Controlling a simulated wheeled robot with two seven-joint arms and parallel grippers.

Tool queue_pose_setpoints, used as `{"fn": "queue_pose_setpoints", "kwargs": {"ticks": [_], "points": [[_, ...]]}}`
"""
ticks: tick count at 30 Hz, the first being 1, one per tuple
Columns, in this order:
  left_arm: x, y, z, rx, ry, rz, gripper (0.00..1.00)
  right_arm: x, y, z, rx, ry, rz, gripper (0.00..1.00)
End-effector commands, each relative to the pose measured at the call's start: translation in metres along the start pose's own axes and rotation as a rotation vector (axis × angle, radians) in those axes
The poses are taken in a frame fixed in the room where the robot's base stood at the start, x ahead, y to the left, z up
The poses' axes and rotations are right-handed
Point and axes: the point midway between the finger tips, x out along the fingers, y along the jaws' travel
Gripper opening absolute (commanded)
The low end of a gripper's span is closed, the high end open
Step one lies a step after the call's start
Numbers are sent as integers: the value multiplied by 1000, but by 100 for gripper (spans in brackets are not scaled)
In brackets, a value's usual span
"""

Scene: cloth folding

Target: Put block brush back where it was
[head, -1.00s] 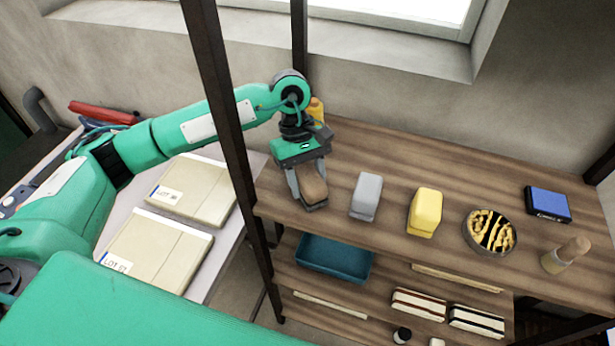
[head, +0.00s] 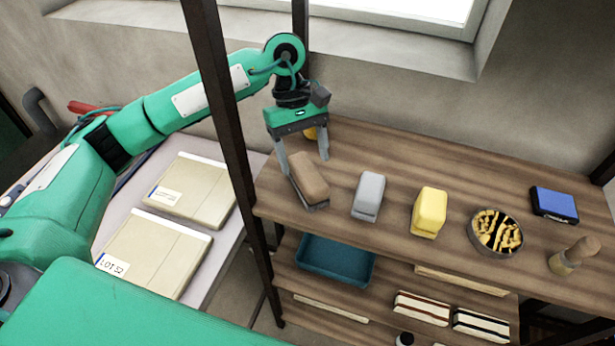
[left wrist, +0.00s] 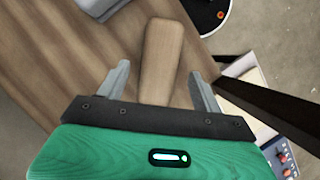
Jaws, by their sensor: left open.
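The block brush (head: 309,180), a brown wooden block with a grey underside, rests on the top shelf near its left end. It is left of a grey block (head: 368,195) and a yellow block (head: 428,211). My left gripper (head: 305,166) is open and empty, above and just behind the brush, fingers pointing down. In the left wrist view the brown top of the brush (left wrist: 162,55) shows between the two spread fingers (left wrist: 159,72), with gaps on both sides. My right gripper is not in view.
A dark upright post (head: 225,130) stands in front of my left arm. A teal tray (head: 337,262) sits below.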

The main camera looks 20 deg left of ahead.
Motion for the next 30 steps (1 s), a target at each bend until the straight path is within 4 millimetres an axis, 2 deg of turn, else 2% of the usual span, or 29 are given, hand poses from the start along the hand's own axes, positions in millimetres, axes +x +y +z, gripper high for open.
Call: {"fn": "queue_pose_setpoints", "kwargs": {"ticks": [1, 6, 12, 26, 30], "points": [[-9, 1, -2, 0, 3, 4, 67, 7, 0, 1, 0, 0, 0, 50], [-40, 1, -1, 0, 1, 2, 67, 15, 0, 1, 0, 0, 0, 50], [-58, 0, 0, 0, -1, 0, 67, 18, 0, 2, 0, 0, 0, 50], [-61, 0, 0, 0, -1, -1, 67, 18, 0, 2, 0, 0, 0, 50], [-61, 1, -7, -41, -22, 17, 67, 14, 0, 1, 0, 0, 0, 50]]}}
